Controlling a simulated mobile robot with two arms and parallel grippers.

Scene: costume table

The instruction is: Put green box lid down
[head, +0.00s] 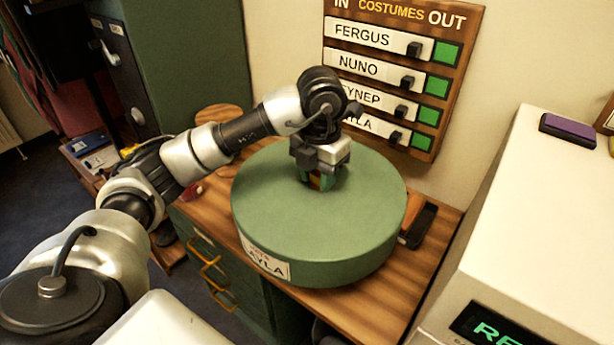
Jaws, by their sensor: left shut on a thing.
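The green box lid (270,205) is large and round, with a white name label (267,264) on its front side, partly readable as "AYLA". It is over the wooden table top. My left gripper (321,184) points down at the lid's top, right of its middle, and is shut on a small part there. The gripper hides most of that part. I cannot tell whether the lid rests on something or hangs just above it. My right gripper is out of view.
A wooden costume board (393,75) with name strips and green tabs hangs on the wall behind. A dark object (420,225) lies right of the lid. A cream machine (540,220) stands at the right with a purple pad (568,130) on top. Bare wood (365,310) shows in front.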

